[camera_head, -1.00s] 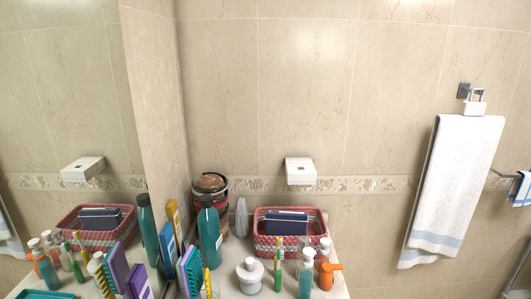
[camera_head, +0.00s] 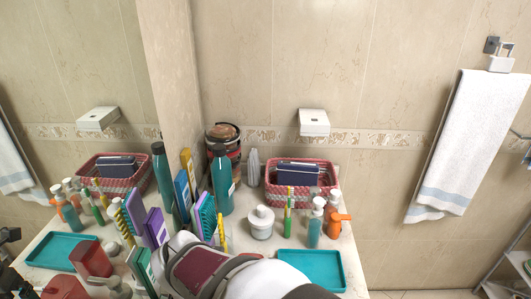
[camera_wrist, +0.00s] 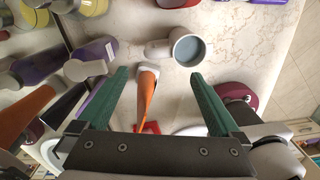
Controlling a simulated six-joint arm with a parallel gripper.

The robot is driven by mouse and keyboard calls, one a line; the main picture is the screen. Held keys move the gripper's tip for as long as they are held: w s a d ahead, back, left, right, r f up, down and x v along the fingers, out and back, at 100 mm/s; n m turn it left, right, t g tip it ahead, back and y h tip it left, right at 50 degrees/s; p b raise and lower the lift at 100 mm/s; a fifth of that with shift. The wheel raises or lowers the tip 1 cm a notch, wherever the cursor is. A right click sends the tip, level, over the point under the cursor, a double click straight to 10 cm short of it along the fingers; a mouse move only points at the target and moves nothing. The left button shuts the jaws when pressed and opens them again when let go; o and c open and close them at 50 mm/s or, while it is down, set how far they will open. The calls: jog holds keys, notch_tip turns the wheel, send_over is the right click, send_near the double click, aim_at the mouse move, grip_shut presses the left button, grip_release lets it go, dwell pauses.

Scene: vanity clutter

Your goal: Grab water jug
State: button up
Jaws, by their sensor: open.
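My gripper (camera_wrist: 158,78) is open in the wrist view, with its two green fingers spread over the pale counter and nothing held. Beyond the fingertips stands a pale cup-like vessel (camera_wrist: 187,47) with a round grey-blue top and a stub to its left. In the head view a dark, banded container with a handle (camera_head: 226,141) stands in the back corner, partly behind a teal bottle (camera_head: 221,180). I cannot tell for sure which of these is the water jug. My arm covers the front of the counter in the head view; my fingertips do not show there.
A slim orange-and-white item (camera_wrist: 147,90) lies between my fingers. A purple bottle (camera_wrist: 94,54) is left of them. A mirror fills the left side.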

notch_tip(320, 180, down, 16)
jog(key=shift+d+r, duration=0.15)
jog(key=shift+r, duration=0.05)
grip_shut()
dwell(0.5)
